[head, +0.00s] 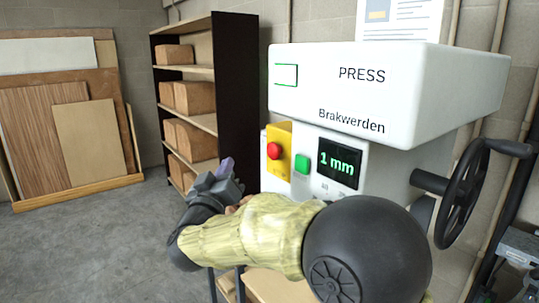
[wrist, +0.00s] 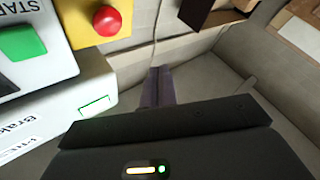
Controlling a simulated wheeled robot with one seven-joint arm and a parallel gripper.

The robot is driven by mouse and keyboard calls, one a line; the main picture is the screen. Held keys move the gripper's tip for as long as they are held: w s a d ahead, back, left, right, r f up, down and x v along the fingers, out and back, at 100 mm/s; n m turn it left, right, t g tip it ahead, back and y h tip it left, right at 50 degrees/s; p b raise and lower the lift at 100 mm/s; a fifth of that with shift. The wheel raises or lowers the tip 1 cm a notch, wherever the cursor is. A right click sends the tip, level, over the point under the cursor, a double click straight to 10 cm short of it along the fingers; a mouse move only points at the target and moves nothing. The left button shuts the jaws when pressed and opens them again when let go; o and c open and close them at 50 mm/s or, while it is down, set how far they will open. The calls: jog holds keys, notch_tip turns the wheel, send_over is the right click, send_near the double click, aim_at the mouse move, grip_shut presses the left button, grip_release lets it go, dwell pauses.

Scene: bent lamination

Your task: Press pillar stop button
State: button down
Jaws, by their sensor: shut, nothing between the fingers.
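The red stop button (head: 274,151) sits on a yellow box (head: 284,136) at the left edge of the white press pillar (head: 375,165). In the wrist view the red button (wrist: 107,20) is at the top, left of centre, on its yellow box (wrist: 83,30). My gripper (head: 226,168) is to the left of and a little below the button in the head view, apart from it. In the wrist view my gripper (wrist: 158,75) has its fingers shut together and empty, pointing below and right of the button. My arm covers the lower part of the press.
A green button (head: 303,164) and a display reading 1 mm (head: 338,163) are right of the yellow box. A black handwheel (head: 462,195) sticks out at right. A shelf with boxes (head: 195,95) stands behind my gripper. Open floor (head: 85,235) lies at left.

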aim_at(267, 149)
jog(key=shift+r, duration=0.1)
jog(key=shift+d, duration=0.15)
jog(key=w+d, duration=0.4)
jog(key=d, duration=0.3)
jog(key=shift+w, duration=0.4)
jog(key=shift+w+d, duration=0.1)
jog(key=shift+d, duration=0.1)
dwell(1.9)
jog(key=shift+w+d, duration=0.15)
jog(key=shift+d, duration=0.1)
jog(key=shift+w+d, duration=0.3)
jog(key=shift+d, duration=0.2)
dwell(1.0)
jog(key=shift+a, duration=0.1)
jog(key=shift+s+a, duration=0.55)
jog(key=shift+a, duration=0.2)
